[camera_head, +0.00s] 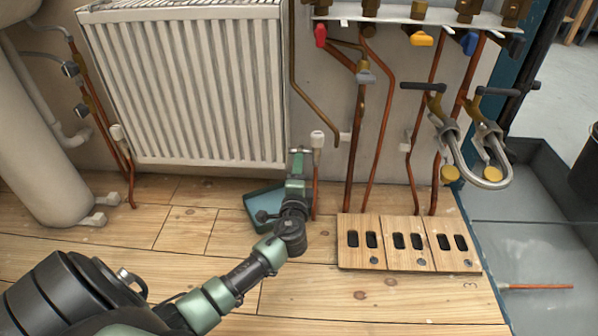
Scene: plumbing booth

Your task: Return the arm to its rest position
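My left arm, green and black, reaches in from the lower left over the wooden floor. Its gripper end (299,160) is near the lower right corner of the white radiator (190,80), just left of a white-capped valve (318,138) on a copper pipe. I cannot tell whether it touches the valve or the radiator. The fingers are too small and edge-on to tell open from shut, and I see nothing clearly held. My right gripper is not in view.
A teal tray (258,205) lies on the floor behind the arm. Wooden panels with dark slots (405,258) lie right of it. Copper pipes (383,100) and a manifold (420,14) with coloured handles line the wall. A grey U-shaped pipe fitting (490,183) protrudes at right. The front floor is clear.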

